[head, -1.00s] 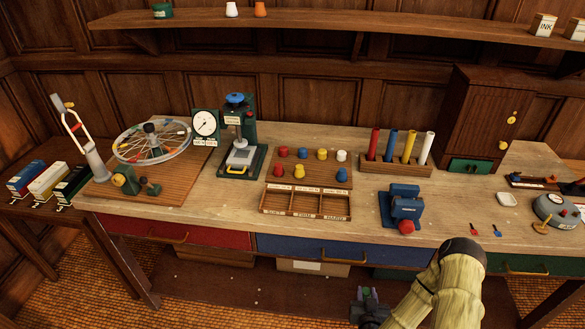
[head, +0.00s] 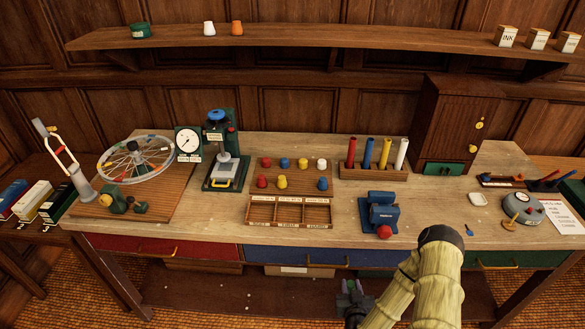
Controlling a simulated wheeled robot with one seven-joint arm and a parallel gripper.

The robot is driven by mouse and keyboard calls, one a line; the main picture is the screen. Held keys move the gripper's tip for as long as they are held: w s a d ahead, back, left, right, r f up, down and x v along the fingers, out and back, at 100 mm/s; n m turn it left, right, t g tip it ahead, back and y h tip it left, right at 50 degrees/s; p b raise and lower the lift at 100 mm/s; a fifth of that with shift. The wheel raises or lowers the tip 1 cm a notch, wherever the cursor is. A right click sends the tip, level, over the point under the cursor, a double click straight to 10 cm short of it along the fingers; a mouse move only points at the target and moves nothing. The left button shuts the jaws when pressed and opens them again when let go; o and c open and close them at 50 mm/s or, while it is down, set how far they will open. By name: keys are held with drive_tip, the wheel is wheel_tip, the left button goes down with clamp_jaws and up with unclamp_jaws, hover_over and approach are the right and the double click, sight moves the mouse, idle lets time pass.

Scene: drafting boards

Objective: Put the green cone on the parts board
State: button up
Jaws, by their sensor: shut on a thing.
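My gripper (head: 351,289) is low in front of the bench, below its front edge at the bottom of the head view. It is shut on a small green thing, which looks like the green cone (head: 351,284); only a little of it shows, dark and small. The parts board (head: 294,173) is a flat wooden board on the middle of the bench, up and left of my gripper. Red, blue, yellow and white cones stand on it in two rows, with bare wood between the rows.
A compartment tray (head: 290,226) lies in front of the board. A blue device with a red knob (head: 382,213) stands to its right, and a rack of coloured tubes (head: 374,173) behind. A press (head: 222,165) stands left. My forearm covers part of the bench front.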

sight(352, 282)
wheel_tip(352, 282, up, 4)
drive_tip(key=p, duration=0.2)
drive_tip(key=shift+f+p, duration=0.15)
drive_tip(key=shift+p, duration=0.25)
drive_tip(key=shift+a+f, duration=0.1)
drive_tip(key=shift+f, duration=0.2)
drive_tip(key=shift+r, duration=0.1)
